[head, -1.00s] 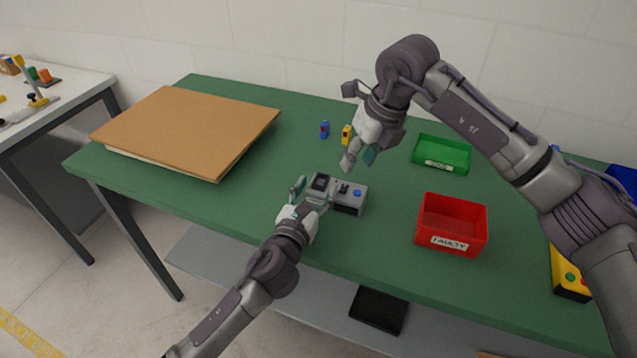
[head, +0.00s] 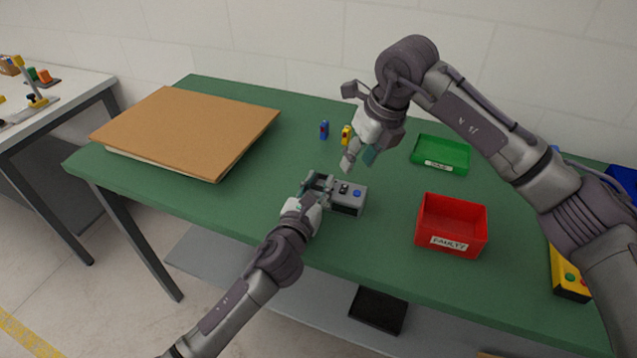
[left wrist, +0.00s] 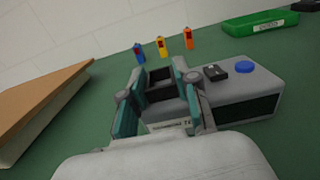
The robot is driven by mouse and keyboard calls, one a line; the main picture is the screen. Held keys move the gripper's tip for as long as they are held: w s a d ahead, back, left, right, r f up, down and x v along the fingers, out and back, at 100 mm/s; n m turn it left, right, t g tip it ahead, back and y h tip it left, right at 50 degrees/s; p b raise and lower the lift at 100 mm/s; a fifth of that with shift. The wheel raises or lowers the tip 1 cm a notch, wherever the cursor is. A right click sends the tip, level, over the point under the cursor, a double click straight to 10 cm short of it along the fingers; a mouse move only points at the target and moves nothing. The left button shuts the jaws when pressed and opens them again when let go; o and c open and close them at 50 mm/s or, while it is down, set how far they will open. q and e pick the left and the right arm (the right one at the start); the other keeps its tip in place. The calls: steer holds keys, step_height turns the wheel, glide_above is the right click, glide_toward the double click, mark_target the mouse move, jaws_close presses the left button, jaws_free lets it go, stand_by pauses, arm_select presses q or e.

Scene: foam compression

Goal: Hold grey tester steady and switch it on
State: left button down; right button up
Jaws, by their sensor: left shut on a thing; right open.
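The grey tester (head: 349,203) sits on the green table with a black switch and a blue button on top. It also shows in the left wrist view (left wrist: 235,92), with its left part between the fingers. My left gripper (head: 318,184) is shut on the tester's left end; in the left wrist view (left wrist: 160,98) its teal pads stand on both sides of that end. My right gripper (head: 358,158) is open and empty above the table, behind the tester and apart from it. Which way the switch is set cannot be told.
A green bin (head: 441,154) and a red bin labelled FAULTY (head: 451,226) stand to the right. A blue piece (head: 324,130) and a yellow piece (head: 346,134) stand behind; an orange one (left wrist: 188,38) shows in the wrist view. A brown board (head: 190,130) lies left.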

steer(key=c, duration=0.5)
steer(key=shift+m, duration=0.7)
steer(key=shift+c, duration=1.2)
steer(key=m, duration=0.2)
steer(key=m+y, duration=0.1)
steer(key=m, duration=0.1)
steer(key=shift+d+r, duration=0.15)
steer(key=shift+d, duration=0.1)
jaws_close()
steer(key=d+r+m+y, duration=0.1)
steer(key=d+m+y, duration=0.1)
steer(key=m, duration=0.9)
steer(key=w+d+r+m+y, duration=0.1)
steer(key=d+m+y, duration=0.2)
steer(key=m, duration=0.9)
steer(key=shift+d+r+g, duration=0.2)
steer(key=shift+d+g, duration=0.1)
